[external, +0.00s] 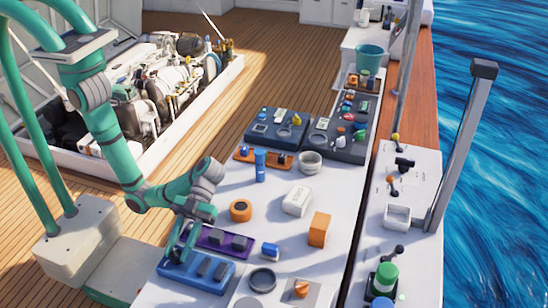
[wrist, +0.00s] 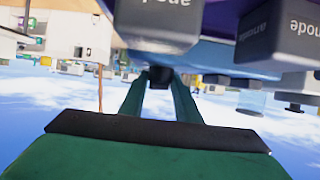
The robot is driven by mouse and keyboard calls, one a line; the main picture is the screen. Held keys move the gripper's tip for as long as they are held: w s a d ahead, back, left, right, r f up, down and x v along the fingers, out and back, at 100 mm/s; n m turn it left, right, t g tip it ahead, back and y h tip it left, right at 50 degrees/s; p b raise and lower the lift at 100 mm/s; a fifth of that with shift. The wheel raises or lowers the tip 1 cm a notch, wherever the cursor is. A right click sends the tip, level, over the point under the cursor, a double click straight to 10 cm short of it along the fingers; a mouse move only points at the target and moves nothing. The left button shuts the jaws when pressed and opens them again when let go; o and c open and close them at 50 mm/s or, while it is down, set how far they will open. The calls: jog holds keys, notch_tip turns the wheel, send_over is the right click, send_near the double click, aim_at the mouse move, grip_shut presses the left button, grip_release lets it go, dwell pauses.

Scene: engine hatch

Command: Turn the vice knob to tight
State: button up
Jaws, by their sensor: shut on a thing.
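My gripper (external: 181,243) is low over the near left edge of the white bench, beside the blue tray. In the wrist view its two green fingers (wrist: 160,84) close on a small dark piece (wrist: 160,77), mostly hidden; I cannot tell whether it is the vice knob. Grey blocks lettered "anode" (wrist: 280,32) are close by in that view, which looks upside down. An orange knob (external: 301,288) sits on a grey plate at the bench's front; I cannot tell whether it belongs to a vice.
The blue tray (external: 168,268) and the purple tray (external: 213,230) hold dark blocks close to my gripper. An orange ring (external: 240,218), an orange block (external: 319,230) and a white box (external: 296,202) stand farther right. Bare bench lies between them.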

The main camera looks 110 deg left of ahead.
jog(key=o, duration=1)
jog(key=shift+f, duration=0.2)
jog(key=shift+o, duration=0.2)
jog(key=shift+r, duration=0.1)
jog(key=shift+a+r, duration=0.15)
jog(key=shift+a, duration=0.2)
jog(key=v, duration=0.8)
jog(key=shift+w+a+r, duration=0.1)
jog(key=shift+a, duration=0.15)
jog(key=shift+v, duration=0.75)
